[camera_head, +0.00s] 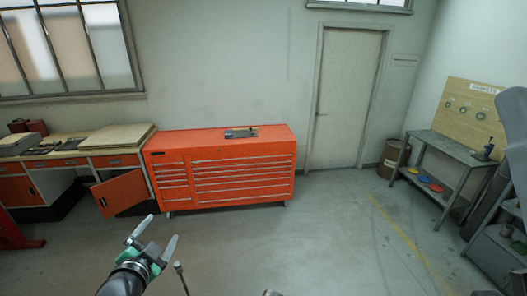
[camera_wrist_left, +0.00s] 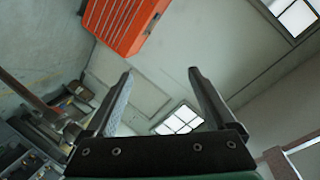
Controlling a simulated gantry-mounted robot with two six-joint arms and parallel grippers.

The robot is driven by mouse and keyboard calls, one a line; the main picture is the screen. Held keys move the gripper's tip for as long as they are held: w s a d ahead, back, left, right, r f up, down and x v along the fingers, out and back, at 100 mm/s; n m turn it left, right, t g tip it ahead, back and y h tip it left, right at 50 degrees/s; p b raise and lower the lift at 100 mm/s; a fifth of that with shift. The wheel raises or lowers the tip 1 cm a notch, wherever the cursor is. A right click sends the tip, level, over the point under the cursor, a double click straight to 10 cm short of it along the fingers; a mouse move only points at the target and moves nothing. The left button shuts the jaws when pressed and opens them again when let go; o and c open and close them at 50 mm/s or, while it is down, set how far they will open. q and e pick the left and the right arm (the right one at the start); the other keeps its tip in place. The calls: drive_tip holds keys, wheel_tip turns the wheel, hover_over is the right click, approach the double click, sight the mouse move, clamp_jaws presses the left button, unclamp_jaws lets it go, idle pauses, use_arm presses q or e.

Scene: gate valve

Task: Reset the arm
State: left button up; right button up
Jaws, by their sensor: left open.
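My left gripper (camera_head: 154,240) is in the lower left of the head view, raised in front of the orange tool cabinet. Its two fingers are spread apart with nothing between them. In the left wrist view, the same gripper (camera_wrist_left: 160,72) shows both fingers open and empty, with the room tilted behind them. My right gripper does not show in either view.
The orange tool cabinet (camera_head: 244,178) stands against the back wall, with a small dark item (camera_head: 241,133) on top. A workbench (camera_head: 75,151) with an open orange door is at left. A grey metal table (camera_head: 452,148) and a brown barrel (camera_head: 393,158) stand at right. The floor between is clear.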

use_arm(q)
drive_tip(key=s+d+r+n+t, duration=0.2)
drive_tip(key=r, duration=0.6)
drive_tip(key=s+d+r+n+t, duration=0.1)
drive_tip(key=s+r+n+t, duration=0.1)
drive_tip(key=r, duration=0.6)
drive_tip(key=s+d+r+n+t+h, duration=0.1)
drive_tip(key=s+d+r+t, duration=0.2)
drive_tip(key=s+r, duration=0.6)
drive_tip(key=s+d+r+n+t+h, duration=0.2)
drive_tip(key=s+r+t, duration=0.3)
drive_tip(key=s+r, duration=0.5)
wheel_tip(320, 180, up, 2)
drive_tip(key=shift+d+r+n+h, duration=0.25)
drive_tip(key=shift+d+n+h, duration=0.05)
drive_tip(key=shift+d, duration=0.25)
